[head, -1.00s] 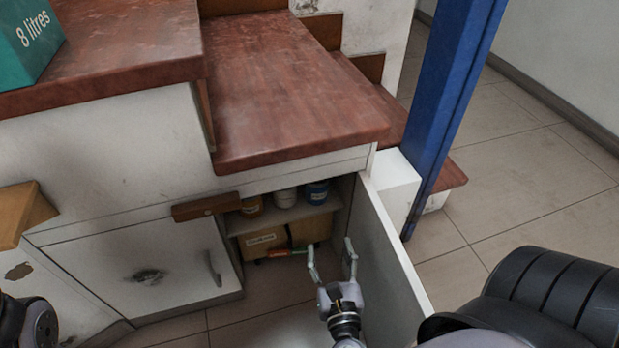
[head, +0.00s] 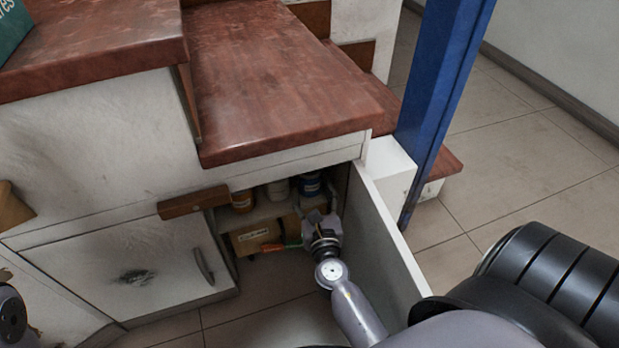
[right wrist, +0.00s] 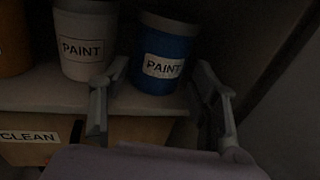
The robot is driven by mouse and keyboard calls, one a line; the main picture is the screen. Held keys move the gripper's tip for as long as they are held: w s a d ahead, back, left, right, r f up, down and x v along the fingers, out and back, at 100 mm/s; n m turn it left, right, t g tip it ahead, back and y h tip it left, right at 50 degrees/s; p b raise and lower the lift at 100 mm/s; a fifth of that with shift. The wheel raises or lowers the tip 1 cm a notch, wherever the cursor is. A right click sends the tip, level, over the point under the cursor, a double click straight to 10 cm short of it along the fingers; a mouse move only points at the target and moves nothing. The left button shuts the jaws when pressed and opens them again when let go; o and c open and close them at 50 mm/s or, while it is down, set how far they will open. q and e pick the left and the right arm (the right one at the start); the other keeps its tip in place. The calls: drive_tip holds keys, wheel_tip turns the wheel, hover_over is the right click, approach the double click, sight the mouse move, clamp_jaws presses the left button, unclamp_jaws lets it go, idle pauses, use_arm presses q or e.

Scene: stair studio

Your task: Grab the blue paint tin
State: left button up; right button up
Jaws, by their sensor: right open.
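The blue paint tin (head: 310,183) stands upright at the right end of the shelf inside the open cupboard. In the right wrist view the blue tin (right wrist: 163,55) carries a white PAINT label. My right gripper (head: 318,208) is inside the cupboard opening, just in front of and below the tin. In the right wrist view my right gripper (right wrist: 158,88) is open, with one finger to each side of the tin's lower part; I cannot tell whether either finger touches it. Part of my left arm shows at the left edge of the head view, its gripper out of sight.
A white paint tin (right wrist: 84,40) stands close left of the blue one, with an orange tin (head: 242,201) further left. A cardboard box labelled CLEAN (head: 256,236) sits below the shelf (right wrist: 45,92). The open door (head: 385,232) stands close right of my arm.

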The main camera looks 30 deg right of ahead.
drive_tip(key=x, duration=0.4)
drive_tip(key=shift+w+r, duration=0.2)
drive_tip(key=shift+w, duration=0.2)
drive_tip(key=shift+c, duration=0.6)
drive_tip(key=c, duration=0.9)
drive_tip(key=shift+r, duration=0.1)
drive_tip(key=shift+c, duration=0.6)
drive_tip(key=shift+r, duration=0.15)
